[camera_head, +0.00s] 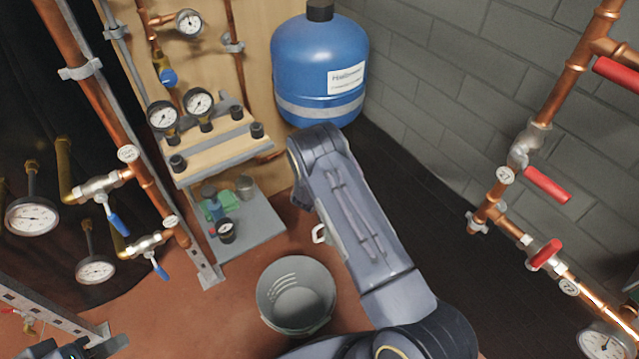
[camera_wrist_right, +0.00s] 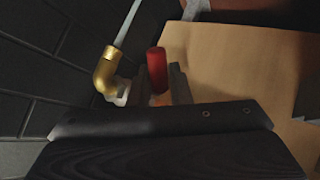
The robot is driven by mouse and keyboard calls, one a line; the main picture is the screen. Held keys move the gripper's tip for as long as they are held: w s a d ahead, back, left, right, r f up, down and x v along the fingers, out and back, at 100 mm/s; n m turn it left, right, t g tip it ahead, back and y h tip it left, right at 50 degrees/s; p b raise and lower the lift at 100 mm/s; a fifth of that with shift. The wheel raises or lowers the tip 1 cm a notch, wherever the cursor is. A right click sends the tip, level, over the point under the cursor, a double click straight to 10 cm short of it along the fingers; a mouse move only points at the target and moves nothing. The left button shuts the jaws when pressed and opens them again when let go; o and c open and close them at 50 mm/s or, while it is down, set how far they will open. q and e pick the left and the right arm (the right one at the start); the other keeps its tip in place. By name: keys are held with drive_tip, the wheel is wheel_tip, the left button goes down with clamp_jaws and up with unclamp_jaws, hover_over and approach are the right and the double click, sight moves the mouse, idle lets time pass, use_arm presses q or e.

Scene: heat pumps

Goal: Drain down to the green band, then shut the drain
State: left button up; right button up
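In the right wrist view my right gripper (camera_wrist_right: 158,88) has one finger on each side of a red handle (camera_wrist_right: 157,70). The handle fills most of the gap; whether the fingers press on it I cannot tell. A brass elbow (camera_wrist_right: 106,70) with a pale pipe stands left of it. In the head view my right arm hides this gripper and the handle. My left gripper (camera_head: 92,347) shows only in part at the bottom left corner, apart from everything. Two gauges (camera_head: 163,116) (camera_head: 199,102) sit on the wooden board; no green band is legible on any gauge.
A grey bucket (camera_head: 296,296) stands on the red floor, left of my right arm. A blue tank (camera_head: 320,65) is at the back. Copper pipes with red levers (camera_head: 547,184) run on the right, blue-lever valves (camera_head: 118,221) on the left. A low grey shelf (camera_head: 250,225) holds small items.

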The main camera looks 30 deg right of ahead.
drive_tip(key=shift+o, duration=1.4)
drive_tip(key=shift+r, duration=0.15)
drive_tip(key=p+v, duration=0.2)
drive_tip(key=v, duration=0.5)
drive_tip(key=shift+s+a, duration=0.2)
drive_tip(key=shift+s, duration=0.05)
drive_tip(key=shift+r, duration=0.15)
